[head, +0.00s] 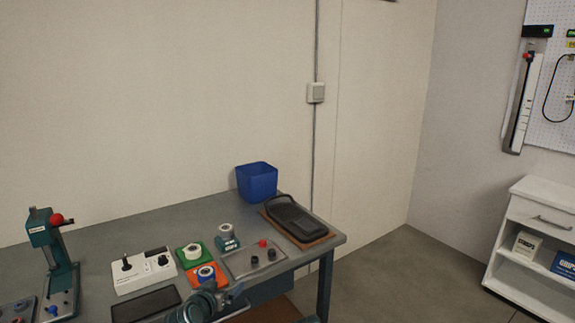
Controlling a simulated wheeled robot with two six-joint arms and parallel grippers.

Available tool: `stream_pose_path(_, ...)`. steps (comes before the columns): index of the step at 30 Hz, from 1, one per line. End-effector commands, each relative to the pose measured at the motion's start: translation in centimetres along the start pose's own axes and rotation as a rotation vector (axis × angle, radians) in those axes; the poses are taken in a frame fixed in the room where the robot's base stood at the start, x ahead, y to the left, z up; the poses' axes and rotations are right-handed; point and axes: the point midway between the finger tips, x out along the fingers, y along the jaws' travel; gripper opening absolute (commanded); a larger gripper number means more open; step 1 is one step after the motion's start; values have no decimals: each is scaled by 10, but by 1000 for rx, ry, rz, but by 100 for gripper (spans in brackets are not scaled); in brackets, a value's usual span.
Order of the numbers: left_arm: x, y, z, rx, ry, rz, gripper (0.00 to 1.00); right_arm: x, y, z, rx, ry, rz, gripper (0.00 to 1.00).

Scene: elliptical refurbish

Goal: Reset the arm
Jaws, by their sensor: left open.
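My left gripper (232,293) is at the bottom of the head view, over the front edge of the grey workbench (190,218). It is small and partly cut off in the picture. It is open, and I see nothing held in it. It is in front of the orange pad (193,280) and the grey plate with knobs (238,262). My right gripper is not in view.
On the bench are a teal press with a red knob (42,245), a white control box (130,275), a green pad (184,262), a blue bin (257,181) and a black device (293,218) on a brown board. Floor right of the bench is clear up to a white shelf unit (550,210).

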Motion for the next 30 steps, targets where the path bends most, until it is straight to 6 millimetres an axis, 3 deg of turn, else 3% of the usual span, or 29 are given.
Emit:
stream_pose_path(8, -9, 33, 79, -20, -379, 79, 100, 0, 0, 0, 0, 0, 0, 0)
stream_pose_path(12, -34, 39, 131, -48, -662, 47, 100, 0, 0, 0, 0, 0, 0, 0)
stream_pose_path(18, -83, 32, 179, -93, -996, -91, 100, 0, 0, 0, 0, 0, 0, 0)
stream_pose_path(20, -100, 28, 188, -106, -1083, -147, 100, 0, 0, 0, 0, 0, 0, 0)
stream_pose_path(22, -110, 54, 176, -48, -1101, -121, 100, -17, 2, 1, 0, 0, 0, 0)
stream_pose_path(30, -142, 122, 159, 147, -1171, -58, 100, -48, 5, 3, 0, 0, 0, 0)
